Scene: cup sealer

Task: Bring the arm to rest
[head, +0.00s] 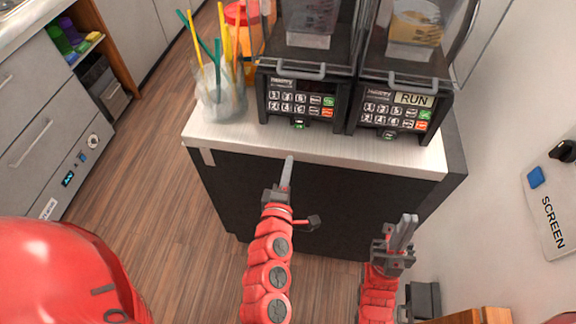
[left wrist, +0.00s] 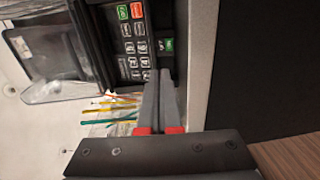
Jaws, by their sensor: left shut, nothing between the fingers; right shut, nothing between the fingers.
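My left arm reaches up from the bottom middle of the head view. Its gripper (head: 288,163) is shut and empty, in front of the counter's front edge. In the left wrist view the two grey fingers (left wrist: 160,75) lie together, with a keypad panel behind them. My right gripper (head: 408,226) is shut and empty at the lower right, below the counter top and in front of the dark cabinet front. Neither gripper visibly holds anything.
Two keypad machines, left (head: 300,98) and right (head: 398,106), stand on the counter (head: 300,143); the right one's display reads RUN. A clear container of straws (head: 220,95) stands left of them. A panel marked SCREEN (head: 552,205) is at right. Open wooden floor (head: 150,200) lies at left.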

